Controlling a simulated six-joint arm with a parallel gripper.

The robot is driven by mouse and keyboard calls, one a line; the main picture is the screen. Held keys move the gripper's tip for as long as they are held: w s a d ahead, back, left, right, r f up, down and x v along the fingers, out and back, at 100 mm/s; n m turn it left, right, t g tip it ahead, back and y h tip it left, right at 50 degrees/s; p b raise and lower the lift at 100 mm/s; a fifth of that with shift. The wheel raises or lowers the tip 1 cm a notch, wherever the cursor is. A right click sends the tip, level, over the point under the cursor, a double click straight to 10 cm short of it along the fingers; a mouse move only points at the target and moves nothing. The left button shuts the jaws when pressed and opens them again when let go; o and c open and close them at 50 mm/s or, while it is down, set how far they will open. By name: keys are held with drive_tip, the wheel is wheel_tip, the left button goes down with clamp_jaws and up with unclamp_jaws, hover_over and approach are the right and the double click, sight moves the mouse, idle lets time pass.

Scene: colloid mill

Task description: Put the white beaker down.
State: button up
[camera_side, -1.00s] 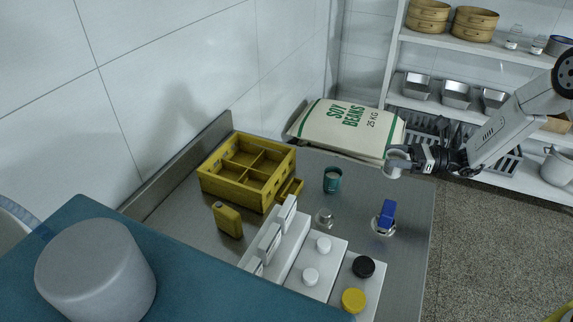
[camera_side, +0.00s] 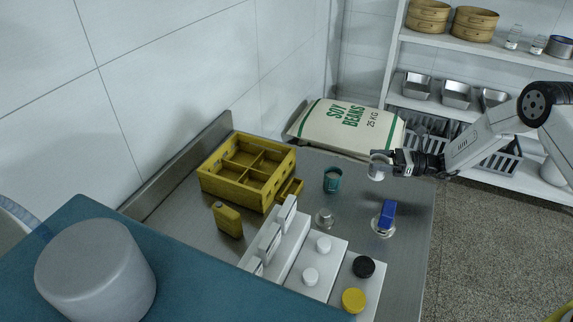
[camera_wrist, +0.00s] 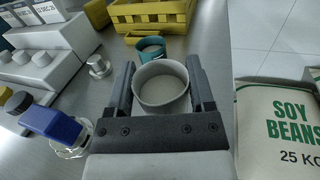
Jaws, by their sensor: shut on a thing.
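The white beaker (camera_side: 378,167) is held in my gripper (camera_side: 385,164) above the right part of the steel table in the side view. In the wrist view the beaker (camera_wrist: 162,88) looks pale grey, with a round open rim and greyish contents. The two fingers of my gripper (camera_wrist: 161,85) are shut on it from both sides. It appears upright. Its underside is hidden in the wrist view, and I cannot tell exactly how high it is above the table.
A teal cup (camera_side: 332,180) stands left of the beaker. A blue-handled item (camera_side: 387,214) sits in front. A soybean sack (camera_side: 345,128) lies behind. Bare steel table (camera_side: 355,205) shows between them.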

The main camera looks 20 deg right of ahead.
drive_tip(key=shift+w+f, duration=0.45)
drive_tip(key=shift+f, duration=1.35)
drive_tip(key=shift+f, duration=0.25)
drive_tip(key=o, duration=1.2)
drive_tip(key=shift+v, duration=3.95)
drive_tip(key=shift+r, duration=0.25)
